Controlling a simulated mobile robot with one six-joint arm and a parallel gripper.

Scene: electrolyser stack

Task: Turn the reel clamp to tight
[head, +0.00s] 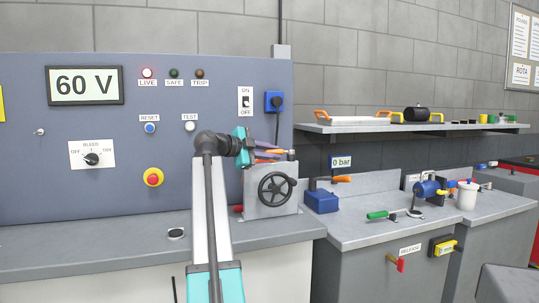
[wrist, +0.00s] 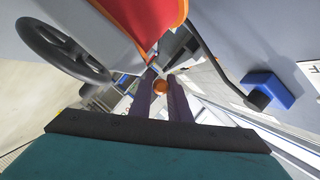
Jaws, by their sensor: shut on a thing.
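A grey housing (head: 268,205) with a black handwheel (head: 276,189) stands on the bench in front of the panel. An orange part (head: 273,151) sits at its top, seemingly the reel clamp's handle. My gripper (head: 268,155), with purple fingers, reaches in from the left at the housing's top. In the wrist view, a round orange end (wrist: 161,86) lies between the fingers of my gripper (wrist: 162,92), which is shut on it. The fingers partly hide the handle, and I cannot read its tight or loose position. The handwheel (wrist: 64,48) is at upper left there.
The panel behind shows 60 V on its display (head: 85,85) and a lit LIVE lamp (head: 147,73). A black cable hangs from a blue socket (head: 274,102) behind the housing. A blue box (head: 321,201) stands close on the right, on the adjoining bench.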

